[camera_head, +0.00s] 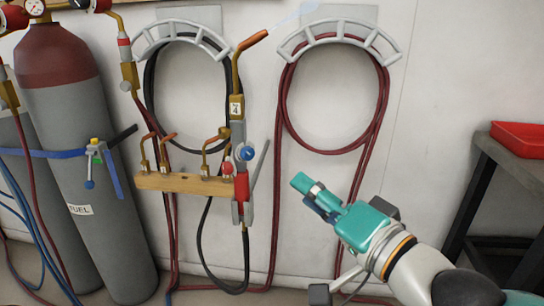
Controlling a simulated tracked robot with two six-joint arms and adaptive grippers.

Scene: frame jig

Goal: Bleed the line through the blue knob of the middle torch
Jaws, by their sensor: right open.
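A single torch (238,130) hangs upright on the wall, with a copper tip bent to the upper right and a label that looks like "4". Its blue knob (246,153) is on the right side of the body, facing me. A red knob (227,169) sits lower on the left, above a red handle section (241,187). My right gripper (311,196) is teal, open and empty. It is to the right of and below the blue knob, apart from it, pointing up and left. My left gripper is not in view.
A wooden rack (160,182) with several copper tips is left of the torch. Hose coils hang on two grey hangers (340,32). Gas cylinders (85,150) stand at left. A dark bench (510,165) with a red tray (520,138) is at right.

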